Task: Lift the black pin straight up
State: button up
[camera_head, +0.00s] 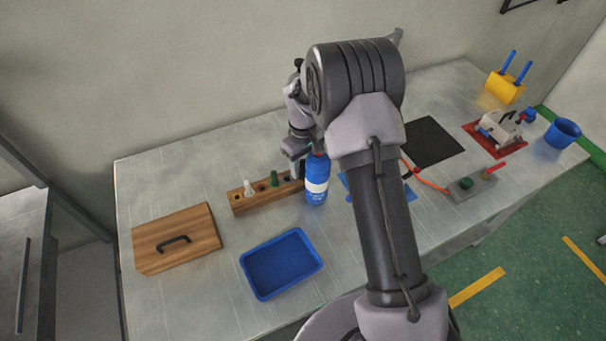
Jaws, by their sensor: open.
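A wooden rack (262,200) with several holes stands on the metal table left of the blue bottle. A white pin (249,188) and a green pin (274,179) stand upright in it. A dark upright piece at the rack's right end looks like the black pin (302,170), just under my gripper and mostly hidden by it and by the blue bottle (316,181). My gripper (296,152) is open, above the right end of the rack. I cannot tell whether its fingers touch the pin.
A blue tray (262,284) and a wooden box with a handle (154,256) lie in front of the rack. The bottle stands close to my gripper. A black mat (432,141) and a red-based device (503,130) lie to the right. The table's back left is clear.

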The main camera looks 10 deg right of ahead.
jog(key=shift+r, duration=0.15)
grip_shut()
